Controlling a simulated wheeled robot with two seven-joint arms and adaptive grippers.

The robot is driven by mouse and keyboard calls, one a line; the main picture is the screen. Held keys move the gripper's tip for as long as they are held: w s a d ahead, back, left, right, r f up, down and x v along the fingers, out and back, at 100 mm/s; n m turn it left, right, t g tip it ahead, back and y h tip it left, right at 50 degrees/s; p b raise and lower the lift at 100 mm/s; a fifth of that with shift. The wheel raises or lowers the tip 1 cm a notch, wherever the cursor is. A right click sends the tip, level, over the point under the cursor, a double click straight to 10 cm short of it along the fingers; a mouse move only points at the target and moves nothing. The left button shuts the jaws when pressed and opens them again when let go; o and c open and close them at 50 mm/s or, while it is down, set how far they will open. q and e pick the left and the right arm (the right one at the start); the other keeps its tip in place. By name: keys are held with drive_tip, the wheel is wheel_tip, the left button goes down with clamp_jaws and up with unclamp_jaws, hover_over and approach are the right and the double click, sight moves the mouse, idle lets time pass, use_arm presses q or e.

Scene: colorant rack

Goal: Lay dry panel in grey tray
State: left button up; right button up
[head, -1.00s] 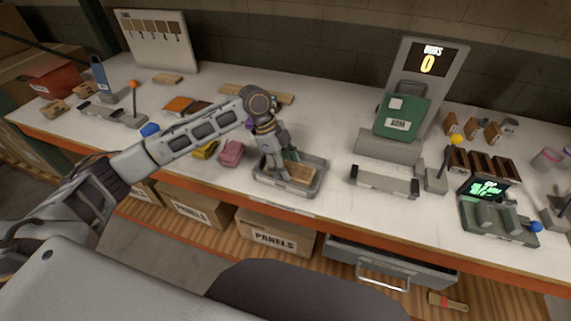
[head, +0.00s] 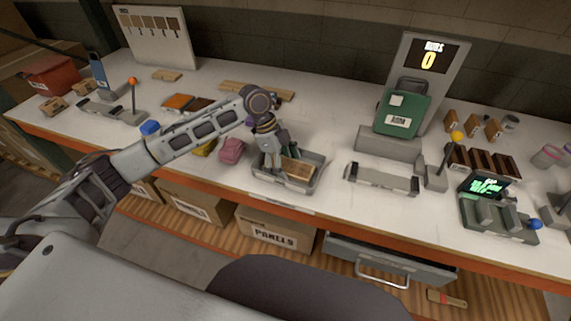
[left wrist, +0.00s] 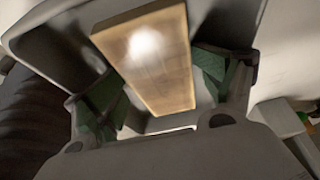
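My left gripper (head: 276,170) reaches down over the tray's left part. In the left wrist view the panel (left wrist: 160,75) lies between two spread fingers with green pads, slightly askew to them. Narrow gaps seem to show beside the panel, so the fingers look open around it. Part of the tray is hidden by the gripper. My right gripper is out of view.
Wooden strips (head: 255,91) lie farther back. The white tabletop between tray and fixture is clear.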

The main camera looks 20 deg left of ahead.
use_arm(q)
drive_tip(key=shift+r, duration=0.1)
drive_tip(key=shift+r+b, duration=0.3)
drive_tip(key=shift+r, duration=0.15)
drive_tip(key=v, duration=1.2)
drive_tip(key=shift+p, duration=0.3)
